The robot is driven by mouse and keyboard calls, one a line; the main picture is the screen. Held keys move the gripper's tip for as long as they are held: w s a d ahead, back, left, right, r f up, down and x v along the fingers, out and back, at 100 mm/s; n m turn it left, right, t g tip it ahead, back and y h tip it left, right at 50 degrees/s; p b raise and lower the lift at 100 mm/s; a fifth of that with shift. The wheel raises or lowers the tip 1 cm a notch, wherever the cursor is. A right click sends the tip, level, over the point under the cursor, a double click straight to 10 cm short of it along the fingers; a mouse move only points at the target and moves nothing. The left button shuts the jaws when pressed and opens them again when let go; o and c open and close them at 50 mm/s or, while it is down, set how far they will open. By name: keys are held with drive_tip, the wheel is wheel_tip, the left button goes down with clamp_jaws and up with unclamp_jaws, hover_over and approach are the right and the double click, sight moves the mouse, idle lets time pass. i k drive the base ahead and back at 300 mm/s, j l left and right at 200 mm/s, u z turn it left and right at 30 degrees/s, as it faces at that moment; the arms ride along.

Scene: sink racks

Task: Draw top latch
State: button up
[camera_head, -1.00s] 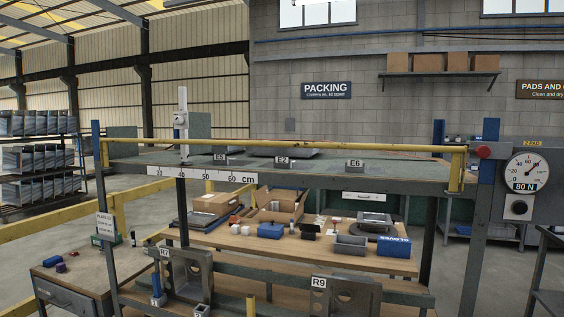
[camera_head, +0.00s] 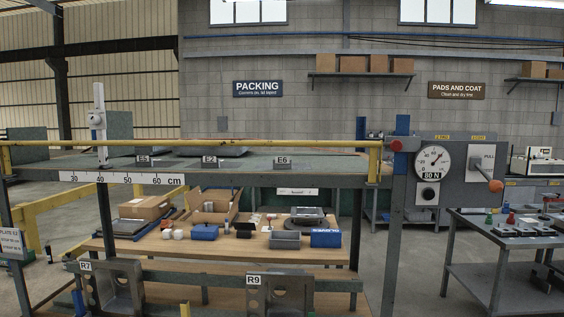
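No part is labelled as a latch. A yellow bar (camera_head: 235,143) runs along the front of the top shelf (camera_head: 225,166). At its right end, a red-orange knob (camera_head: 396,146) sits by the blue-topped post (camera_head: 402,130); this may be the top latch, but I cannot tell for certain. Right of the post is a grey panel with a round dial (camera_head: 433,159) marked 80 N. Beside it, a box labelled PULL (camera_head: 487,155) has an orange-ended handle (camera_head: 495,186) pointing down to the right. My gripper is not in view.
The shelf carries plates tagged E5, E2 and E6 (camera_head: 282,162) and a white upright gauge (camera_head: 97,122). Below are a wooden bench (camera_head: 215,246) with boxes and brackets R7 and R9 (camera_head: 280,288). A grey table (camera_head: 500,245) with parts stands at right. Floor between shows free.

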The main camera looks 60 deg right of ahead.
sight(395, 146)
drive_tip(key=z, duration=2.5)
